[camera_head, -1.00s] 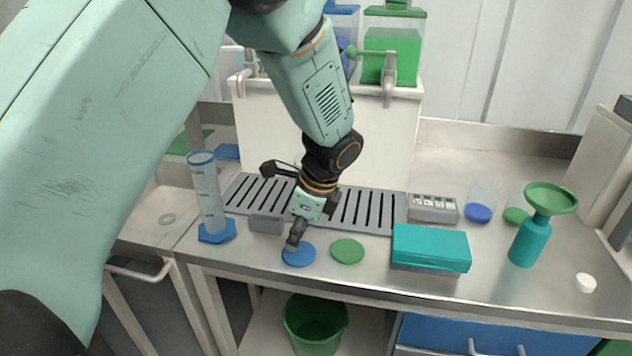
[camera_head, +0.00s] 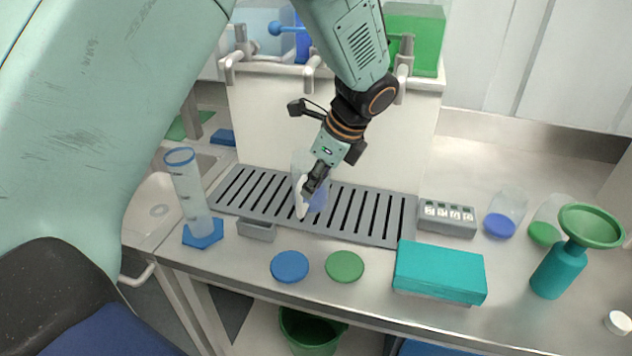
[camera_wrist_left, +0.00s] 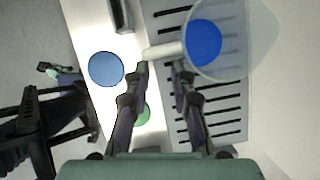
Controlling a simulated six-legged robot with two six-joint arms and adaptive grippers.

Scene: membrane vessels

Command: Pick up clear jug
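The clear jug (camera_head: 299,164) stands on the slotted drip tray, partly hidden behind my left gripper (camera_head: 314,182). It has a bluish base and a white upright handle on its near side. In the left wrist view the clear jug (camera_wrist_left: 235,55) is at the upper right, with a round blue base and the white handle. My left gripper (camera_wrist_left: 160,67) is open, its two fingertips apart at the handle. I cannot tell whether they touch it. My right gripper is not in view.
Blue (camera_head: 290,266) and green (camera_head: 345,266) discs lie in front of the drip tray (camera_head: 385,222). A measuring cylinder (camera_head: 190,195) stands left. A teal box (camera_head: 440,272), two clear vessels (camera_head: 506,208) and a teal bottle with green funnel (camera_head: 560,268) are right. Taps (camera_head: 310,72) hang above.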

